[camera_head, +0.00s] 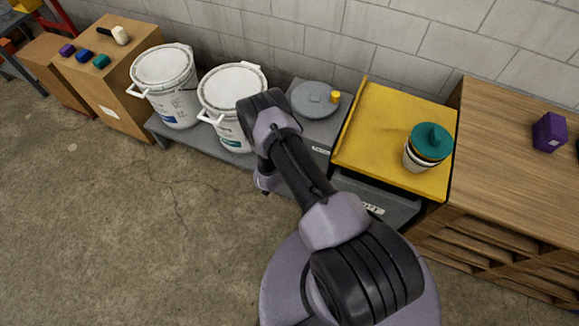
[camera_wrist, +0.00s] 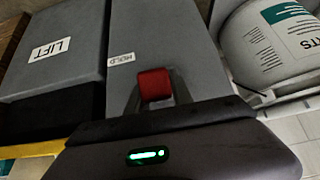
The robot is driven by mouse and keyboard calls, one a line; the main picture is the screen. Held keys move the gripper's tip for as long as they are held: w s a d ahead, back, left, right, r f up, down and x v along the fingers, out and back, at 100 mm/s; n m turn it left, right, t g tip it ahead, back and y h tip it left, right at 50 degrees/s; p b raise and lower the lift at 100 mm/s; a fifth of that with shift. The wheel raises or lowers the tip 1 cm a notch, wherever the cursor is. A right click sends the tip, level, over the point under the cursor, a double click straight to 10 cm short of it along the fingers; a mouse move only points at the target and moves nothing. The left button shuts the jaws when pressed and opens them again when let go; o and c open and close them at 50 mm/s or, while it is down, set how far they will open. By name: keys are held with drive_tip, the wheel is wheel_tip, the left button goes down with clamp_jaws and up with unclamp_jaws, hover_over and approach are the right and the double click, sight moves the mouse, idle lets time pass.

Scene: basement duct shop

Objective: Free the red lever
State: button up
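The red lever (camera_wrist: 155,86) shows in the wrist view. It sits low on the grey face labelled HOLD (camera_wrist: 121,58), between two dark grey prongs. I cannot tell whether these prongs are a bracket or my fingers. My gripper (camera_wrist: 160,120) is close in front of the lever; its dark body with a green light fills the bottom edge. Whether it touches the lever is unclear. A grey box labelled LIFT (camera_wrist: 60,75) stands beside the HOLD box. In the head view, my arm hides the lever and the gripper's fingertips.
A round grey lid (camera_head: 312,98) and small yellow piece (camera_head: 335,97) lie on a grey box. A yellow panel (camera_head: 385,115) holds a teal-lidded cup (camera_head: 427,145). White buckets (camera_head: 165,75) (camera_head: 232,95) stand left; a wooden bench (camera_head: 505,150) stands right. Front floor is clear.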

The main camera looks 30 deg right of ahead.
drive_tip(key=o, duration=0.4)
drive_tip(key=p+v, duration=0.6)
drive_tip(key=v, duration=1.1)
drive_tip(key=shift+r, duration=0.15)
drive_tip(key=shift+a, duration=0.1)
